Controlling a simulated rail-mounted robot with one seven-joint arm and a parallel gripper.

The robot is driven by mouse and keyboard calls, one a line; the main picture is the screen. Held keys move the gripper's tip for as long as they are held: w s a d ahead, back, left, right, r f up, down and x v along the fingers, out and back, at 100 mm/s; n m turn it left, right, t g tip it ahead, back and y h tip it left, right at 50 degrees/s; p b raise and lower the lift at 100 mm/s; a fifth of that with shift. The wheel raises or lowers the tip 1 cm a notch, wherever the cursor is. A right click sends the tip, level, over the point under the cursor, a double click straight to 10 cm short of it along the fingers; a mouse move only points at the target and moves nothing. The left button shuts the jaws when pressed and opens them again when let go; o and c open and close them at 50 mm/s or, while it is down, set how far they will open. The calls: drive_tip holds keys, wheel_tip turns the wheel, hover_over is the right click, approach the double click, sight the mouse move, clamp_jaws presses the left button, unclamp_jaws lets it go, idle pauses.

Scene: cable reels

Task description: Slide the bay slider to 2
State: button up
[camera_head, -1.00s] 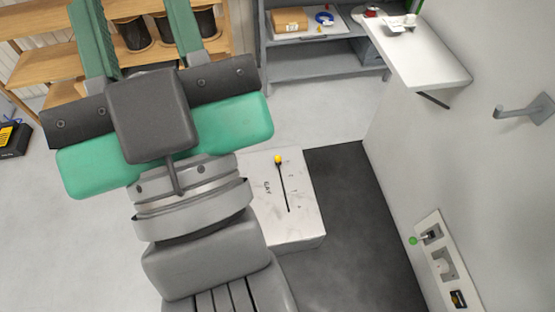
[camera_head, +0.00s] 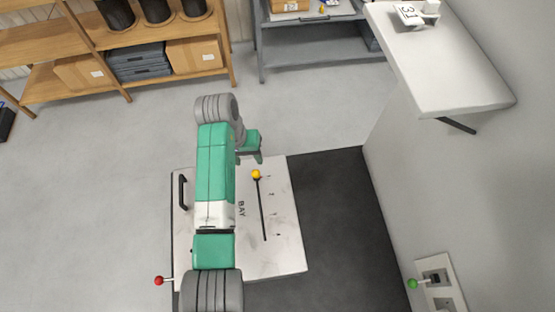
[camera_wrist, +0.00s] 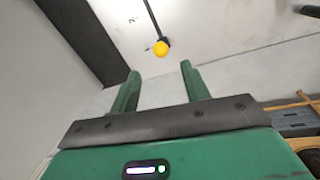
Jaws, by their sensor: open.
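The bay slider's yellow knob (camera_head: 256,174) sits at the far end of a dark straight slot in a pale panel (camera_head: 285,230) marked BAY. Small tick marks and numbers run along the slot, too small to read surely. In the wrist view the knob (camera_wrist: 161,47) stands just beyond my fingertips, roughly centred between them and apart from both. My gripper (camera_wrist: 160,68) is open and empty. In the head view my gripper (camera_head: 258,158) is close to the knob on its far side, partly hidden by my arm.
A black handle (camera_head: 183,191) and a red-knobbed lever (camera_head: 159,281) are at the panel's left. A white wall shelf (camera_head: 450,70) juts out at right above a switch plate (camera_head: 440,280) with a green knob. Wooden shelving (camera_head: 60,45) stands behind; floor between is clear.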

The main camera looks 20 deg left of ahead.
sight(254, 172)
drive_tip(key=f, duration=0.2)
drive_tip(key=d+f, duration=0.1)
drive_tip(key=f, duration=0.4)
drive_tip(key=shift+d+f, duration=0.15)
drive_tip(key=shift+f, duration=0.15)
clamp_jaws()
